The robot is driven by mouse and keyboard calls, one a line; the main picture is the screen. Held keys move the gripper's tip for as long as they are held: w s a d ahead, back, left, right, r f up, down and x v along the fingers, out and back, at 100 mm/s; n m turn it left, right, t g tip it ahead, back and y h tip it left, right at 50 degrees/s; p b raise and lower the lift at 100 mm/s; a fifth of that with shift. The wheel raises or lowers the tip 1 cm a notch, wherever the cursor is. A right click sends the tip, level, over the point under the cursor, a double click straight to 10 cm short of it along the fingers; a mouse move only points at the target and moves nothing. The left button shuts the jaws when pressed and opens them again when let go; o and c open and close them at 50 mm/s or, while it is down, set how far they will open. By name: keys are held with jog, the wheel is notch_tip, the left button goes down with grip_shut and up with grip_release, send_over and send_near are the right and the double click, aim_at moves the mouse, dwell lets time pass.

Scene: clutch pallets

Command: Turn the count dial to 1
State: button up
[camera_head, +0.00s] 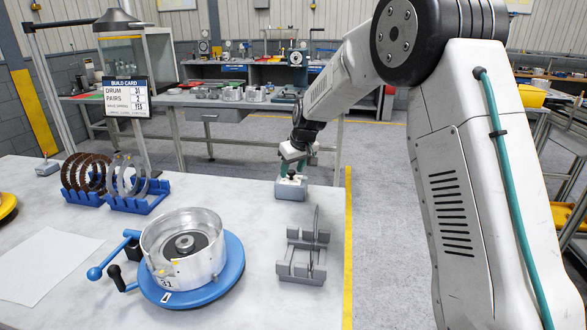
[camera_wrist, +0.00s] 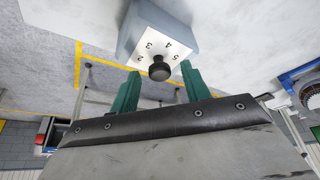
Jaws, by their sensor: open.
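The count dial is a small grey-blue box (camera_head: 290,190) near the table's right edge, with a black knob (camera_wrist: 159,69) on a white numbered face (camera_wrist: 152,42). In the wrist view the numbers 2, 3, 4 and 5 show on the face; the 1 and any pointer mark on the knob cannot be made out. My gripper (camera_head: 291,168) is at the dial from above. In the wrist view its two green fingers (camera_wrist: 160,76) are open, one on each side of the knob, with gaps between them and the knob.
A grey cradle (camera_head: 302,268) stands in front of the dial. A metal drum (camera_head: 161,262) sits on a blue turntable (camera_head: 222,279) with a crank at left. Blue racks (camera_head: 142,204) hold rings. A build card (camera_head: 123,97) stands behind.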

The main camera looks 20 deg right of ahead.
jog(key=c, duration=1)
jog(key=shift+m, duration=0.3)
jog(key=m, duration=0.1)
jog(key=m+h, duration=0.1)
jog(key=m, duration=0.1)
jog(key=m+h, duration=0.1)
jog(key=m, duration=0.1)
jog(key=shift+a, duration=0.3)
jog(key=m+h, duration=0.1)
jog(key=m, duration=0.2)
jog(key=m+g+h, duration=0.1)
jog(key=m, duration=0.2)
jog(key=shift+a, duration=0.15)
